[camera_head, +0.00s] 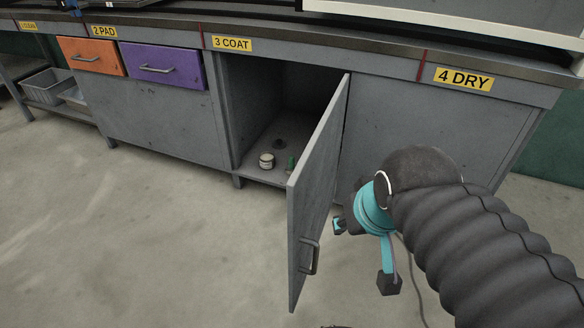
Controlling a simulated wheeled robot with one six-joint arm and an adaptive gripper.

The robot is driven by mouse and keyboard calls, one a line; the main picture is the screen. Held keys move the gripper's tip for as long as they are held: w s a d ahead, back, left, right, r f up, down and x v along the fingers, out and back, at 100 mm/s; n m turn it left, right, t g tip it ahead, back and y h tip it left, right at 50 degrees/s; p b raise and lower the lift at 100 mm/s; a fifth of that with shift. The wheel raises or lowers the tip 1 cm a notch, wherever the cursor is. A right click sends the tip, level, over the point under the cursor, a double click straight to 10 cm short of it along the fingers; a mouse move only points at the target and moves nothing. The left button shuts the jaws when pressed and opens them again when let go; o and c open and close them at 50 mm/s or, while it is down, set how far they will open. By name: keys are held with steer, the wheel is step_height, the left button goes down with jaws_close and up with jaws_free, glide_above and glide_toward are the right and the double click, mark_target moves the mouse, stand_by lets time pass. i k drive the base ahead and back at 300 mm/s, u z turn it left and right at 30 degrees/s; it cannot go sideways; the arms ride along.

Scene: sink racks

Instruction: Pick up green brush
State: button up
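A small green object (291,163), perhaps the green brush, stands on the floor of the open cabinet under the "3 COAT" label. The edge of the open door (318,185) hides part of it, so I cannot tell its full shape. My gripper (363,256), teal and dark, is outside the cabinet, to the right of the open door and in front of the closed grey panel. Its two fingers are apart with nothing seen between them. The door stands between my gripper and the green object.
A cream jar (267,160) and a dark round item (279,143) are in the cabinet. The door's handle (310,257) faces right, towards my gripper. Orange (92,57) and purple (163,68) drawers are at left. The concrete floor in front is clear.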

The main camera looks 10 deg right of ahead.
mark_target(290, 170)
steer(key=u, duration=0.55)
steer(key=k, duration=1.3)
steer(key=u, duration=0.95)
steer(key=i, duration=1.5)
steer(key=z, duration=0.3)
steer(key=i, duration=1.05)
steer(key=z, duration=1.6)
steer(key=i, duration=0.7)
steer(key=z, duration=0.6)
